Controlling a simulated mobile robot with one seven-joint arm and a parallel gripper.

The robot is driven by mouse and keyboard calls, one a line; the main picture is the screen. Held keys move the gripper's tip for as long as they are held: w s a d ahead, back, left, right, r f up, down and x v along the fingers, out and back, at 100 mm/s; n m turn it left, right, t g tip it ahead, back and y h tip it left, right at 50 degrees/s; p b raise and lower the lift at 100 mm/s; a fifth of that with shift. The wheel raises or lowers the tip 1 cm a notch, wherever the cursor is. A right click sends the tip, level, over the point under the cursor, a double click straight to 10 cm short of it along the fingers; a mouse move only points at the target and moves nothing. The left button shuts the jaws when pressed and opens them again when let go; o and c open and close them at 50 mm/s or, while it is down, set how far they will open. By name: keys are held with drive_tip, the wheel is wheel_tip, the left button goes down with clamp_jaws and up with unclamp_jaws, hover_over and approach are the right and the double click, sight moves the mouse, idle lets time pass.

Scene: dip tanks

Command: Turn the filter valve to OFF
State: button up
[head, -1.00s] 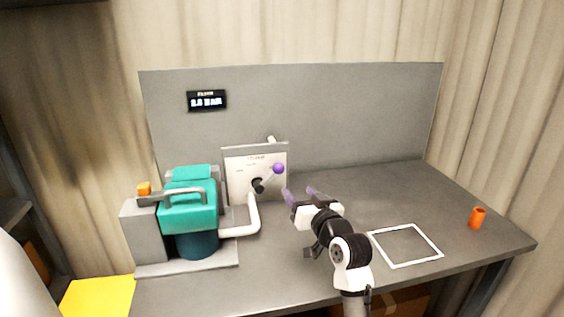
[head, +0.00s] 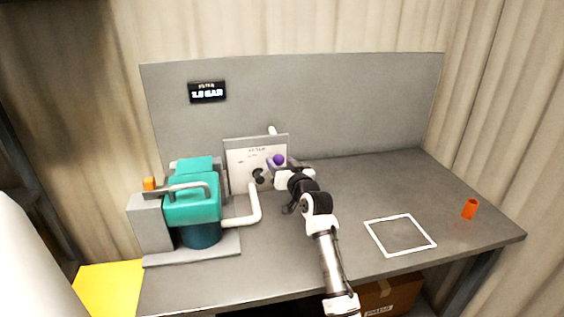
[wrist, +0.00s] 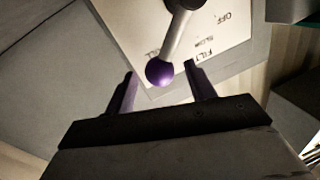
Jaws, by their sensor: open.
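The filter valve's lever ends in a purple ball knob (head: 279,160) and is mounted on a white panel (head: 241,172) on the workbench. In the wrist view the knob (wrist: 160,72) sits between the tips of my gripper (wrist: 162,82), with gaps on both sides. The grey lever (wrist: 178,35) runs from the knob up to a dark hub. The panel's OFF label (wrist: 223,20) shows right of the lever, on the other side from the partly hidden label beside the knob. My gripper (head: 274,166) is open at the knob in the head view.
A teal pump unit (head: 192,202) with a handle stands left of the panel, with a white pipe (head: 253,208) between. A display (head: 207,92) hangs on the grey backboard. An orange cup (head: 469,208) and a white square outline (head: 376,240) are on the clear right side.

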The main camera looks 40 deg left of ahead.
drive_tip(key=shift+c, duration=0.4)
clamp_jaws()
